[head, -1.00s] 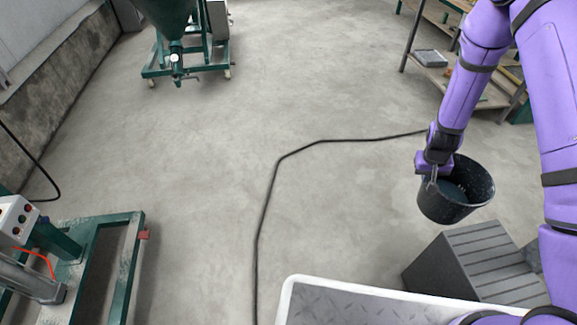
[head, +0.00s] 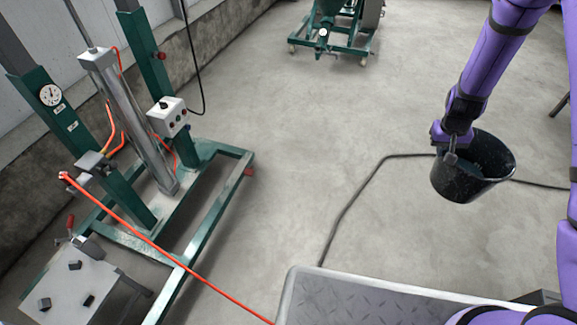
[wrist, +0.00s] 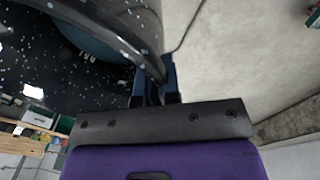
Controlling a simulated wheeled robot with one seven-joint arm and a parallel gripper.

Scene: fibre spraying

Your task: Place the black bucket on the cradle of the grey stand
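The black bucket (head: 462,187) hangs in the air at the right of the head view, its open top facing up. My gripper (head: 451,150) is shut on its rim or handle at the left side. In the wrist view my gripper's blue fingertips (wrist: 155,88) close on the edge of the speckled black bucket (wrist: 120,25). A light grey stand top (head: 68,283) with several small dark blocks on it shows at the lower left of the head view. I cannot tell for certain whether these blocks are the cradle.
A green frame (head: 215,215) with a metal cylinder (head: 140,125), control box (head: 168,116) and red hose (head: 150,243) stands at the left. A green wheeled machine (head: 335,38) is at the back. A dark cable crosses the otherwise clear middle floor.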

